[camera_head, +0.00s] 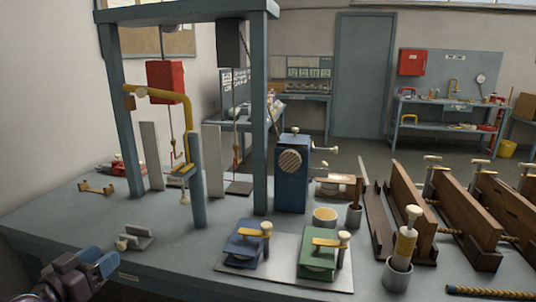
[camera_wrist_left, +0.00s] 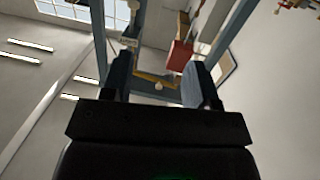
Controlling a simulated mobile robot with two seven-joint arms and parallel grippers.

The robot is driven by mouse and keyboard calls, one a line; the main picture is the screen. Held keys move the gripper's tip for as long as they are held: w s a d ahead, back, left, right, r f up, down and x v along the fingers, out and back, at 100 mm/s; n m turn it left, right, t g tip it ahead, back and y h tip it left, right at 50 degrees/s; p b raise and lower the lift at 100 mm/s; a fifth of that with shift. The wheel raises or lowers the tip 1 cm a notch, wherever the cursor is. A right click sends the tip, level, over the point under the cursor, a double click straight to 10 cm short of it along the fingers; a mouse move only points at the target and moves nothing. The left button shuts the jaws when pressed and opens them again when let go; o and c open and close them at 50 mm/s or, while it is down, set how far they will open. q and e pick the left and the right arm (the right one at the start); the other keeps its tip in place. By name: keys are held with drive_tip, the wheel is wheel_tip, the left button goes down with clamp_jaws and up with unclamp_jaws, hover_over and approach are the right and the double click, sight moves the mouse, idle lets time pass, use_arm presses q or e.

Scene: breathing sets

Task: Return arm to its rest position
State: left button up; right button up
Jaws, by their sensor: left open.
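My left gripper (camera_head: 98,264) is at the lower left of the head view, by the front edge of the grey-blue workbench (camera_head: 180,262). Its fingers are apart and nothing is between them. In the left wrist view, the open fingers (camera_wrist_left: 155,85) frame the tall blue frame and a red block (camera_wrist_left: 180,56) well beyond them. The gripper points upward there, with the ceiling behind. A small grey bracket with a pale knob (camera_head: 135,238) lies on the bench just right of the gripper, apart from it. My right gripper is not in view.
The blue frame (camera_head: 260,120) stands on the bench with a red block (camera_head: 166,82) and yellow lever. A metal plate (camera_head: 285,272) holds a blue and a green device. A blue box (camera_head: 292,175), cups and wooden pieces (camera_head: 465,230) fill the right. Some bench near the gripper is bare.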

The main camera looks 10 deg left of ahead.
use_arm(q)
drive_tip(key=s+d+f+g+y, duration=0.1)
drive_tip(key=s+d+f+g, duration=0.1)
drive_tip(key=s+d+f, duration=0.3)
drive_tip(key=s+d+f+g+y, duration=0.1)
drive_tip(key=s+d+f+g, duration=0.1)
drive_tip(key=s+d+f, duration=0.3)
drive_tip(key=s+d+f+g+y, duration=0.1)
drive_tip(key=s+d+f, duration=0.4)
drive_tip(key=s+f, duration=0.6)
wheel_tip(320, 180, down, 7)
drive_tip(key=shift+f+g, duration=0.1)
drive_tip(key=shift+g, duration=0.4)
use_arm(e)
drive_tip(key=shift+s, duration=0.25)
